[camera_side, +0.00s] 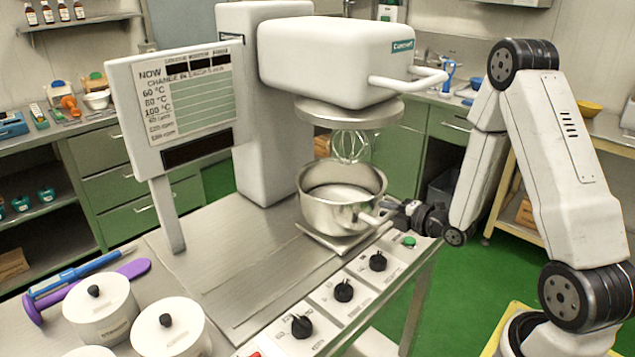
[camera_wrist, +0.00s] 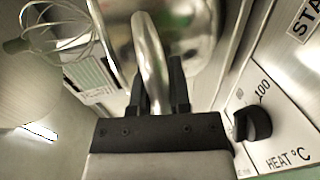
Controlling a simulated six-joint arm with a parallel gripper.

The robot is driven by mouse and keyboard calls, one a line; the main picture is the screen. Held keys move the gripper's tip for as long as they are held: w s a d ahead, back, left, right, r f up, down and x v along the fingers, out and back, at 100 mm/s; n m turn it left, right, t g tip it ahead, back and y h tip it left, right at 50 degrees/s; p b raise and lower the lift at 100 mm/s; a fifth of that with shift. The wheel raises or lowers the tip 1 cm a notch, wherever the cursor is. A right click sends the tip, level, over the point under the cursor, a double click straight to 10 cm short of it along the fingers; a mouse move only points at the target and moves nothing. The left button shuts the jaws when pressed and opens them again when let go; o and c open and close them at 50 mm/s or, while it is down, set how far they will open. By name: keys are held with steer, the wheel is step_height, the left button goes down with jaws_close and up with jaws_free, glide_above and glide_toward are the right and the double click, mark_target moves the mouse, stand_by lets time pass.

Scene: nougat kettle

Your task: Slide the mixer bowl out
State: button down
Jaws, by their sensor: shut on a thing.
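The steel mixer bowl (camera_side: 330,205) stands under the white mixer head (camera_side: 335,60) in the side view, on a small plate (camera_side: 318,238) at the front of the machine. The wire whisk (camera_side: 351,147) hangs above the bowl, its lower end near the rim. My gripper (camera_side: 385,213) is at the bowl's right side, shut on the bowl's handle. In the wrist view the bowl (camera_wrist: 200,35) fills the upper middle, and its curved handle (camera_wrist: 150,60) runs down between the two dark fingers of my gripper (camera_wrist: 160,88). The fingertips are partly hidden by the handle.
Black knobs (camera_side: 344,290) and a green button (camera_side: 409,242) line the panel in front of the bowl. A heat knob (camera_wrist: 252,123) is close to my gripper's right. A sign board (camera_side: 180,105) stands left; white lidded pots (camera_side: 100,305) stand front left.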

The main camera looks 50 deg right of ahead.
steer(key=shift+a, duration=0.1)
steer(key=a, duration=2.3)
steer(key=shift+a, duration=0.25)
steer(key=c, duration=0.8)
jaws_free()
steer(key=shift+c, duration=0.2)
steer(key=shift+d, duration=0.2)
